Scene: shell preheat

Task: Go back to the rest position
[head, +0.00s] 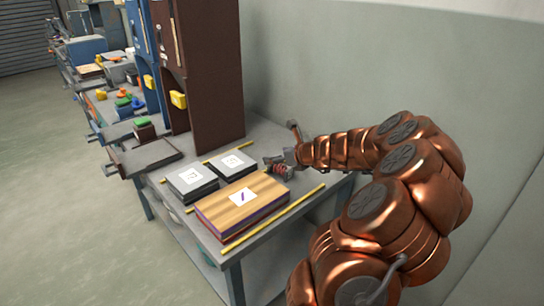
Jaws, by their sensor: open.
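My gripper (278,165) is at the end of my copper-coloured arm, low over the right rear part of the grey table. It is small in the head view, and its fingers point left. It is open, and I see nothing between the fingers. It is just behind a wooden-topped box (240,204) with a white label and to the right of two dark boxes with white labels, one nearer (191,181) and one farther (231,162). I cannot tell whether the gripper touches the table.
Yellow strips (275,218) lie along the table sides. A tall brown cabinet (211,75) with a yellow handle stands behind the boxes. A bare wall (390,55) runs close along my arm's far side. The floor (60,200) at left is clear.

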